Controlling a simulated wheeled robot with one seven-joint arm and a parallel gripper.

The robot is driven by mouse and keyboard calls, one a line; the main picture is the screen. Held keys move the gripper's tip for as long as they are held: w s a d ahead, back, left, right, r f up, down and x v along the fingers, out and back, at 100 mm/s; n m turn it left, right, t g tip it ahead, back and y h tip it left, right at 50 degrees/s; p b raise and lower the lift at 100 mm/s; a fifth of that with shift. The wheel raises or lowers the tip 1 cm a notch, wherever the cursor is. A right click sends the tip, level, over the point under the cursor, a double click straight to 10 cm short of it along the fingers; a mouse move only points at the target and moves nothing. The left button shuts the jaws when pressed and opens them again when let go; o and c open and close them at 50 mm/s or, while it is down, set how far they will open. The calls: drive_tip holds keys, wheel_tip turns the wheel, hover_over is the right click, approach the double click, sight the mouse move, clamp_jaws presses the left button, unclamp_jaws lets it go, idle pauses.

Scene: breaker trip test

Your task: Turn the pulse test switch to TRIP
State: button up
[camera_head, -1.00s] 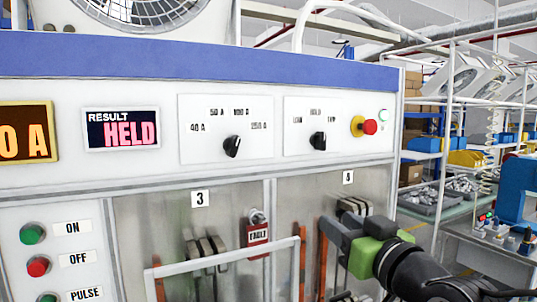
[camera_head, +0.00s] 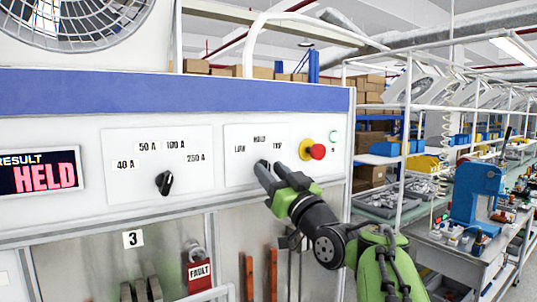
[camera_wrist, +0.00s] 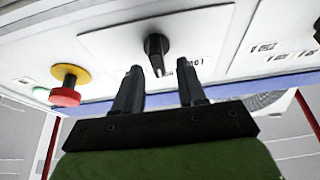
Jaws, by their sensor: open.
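The pulse test switch is a black rotary knob (camera_wrist: 156,46) on a white plate (camera_head: 240,142) marked LOW, HOLD and TRIP. In the head view my gripper (camera_head: 269,168) is at this plate and mostly hides the knob. In the wrist view, which is upside down, my gripper (camera_wrist: 158,68) is open, its two dark fingers pointing at the knob. The knob is ahead of the gap between the fingertips and appears apart from them. Its light pointer mark is toward the label side; its exact setting is hard to tell.
A red emergency button on a yellow base (camera_head: 315,151) is close to the right of the plate. A second black selector knob (camera_head: 164,183), with current labels, is to the left. The result display (camera_head: 40,172) reads HELD. A red FAULT tag (camera_head: 200,273) hangs below.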

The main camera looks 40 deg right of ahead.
drive_tip(key=shift+w+r, duration=0.4)
drive_tip(key=shift+w, duration=0.2)
drive_tip(key=shift+w+d, duration=0.1)
drive_tip(key=shift+w, duration=0.25)
drive_tip(key=shift+s+f, duration=0.1)
clamp_jaws()
drive_tip(key=shift+m+h, duration=0.4)
drive_tip(key=shift+m, duration=0.1)
drive_tip(key=m+h, duration=0.1)
drive_tip(key=m, duration=0.2)
drive_tip(key=m+g+h+p, duration=0.1)
drive_tip(key=m+h, duration=0.1)
drive_tip(key=m, duration=0.1)
drive_tip(key=shift+d+f+m+g+h+p, duration=0.15)
drive_tip(key=shift+m+g+h, duration=0.3)
drive_tip(key=shift+m, duration=0.95)
drive_tip(key=shift+a+r+m+g+h+p, duration=0.1)
drive_tip(key=shift+m+g+h+p, duration=0.35)
drive_tip(key=shift+m, duration=0.95)
drive_tip(key=shift+d, duration=0.1)
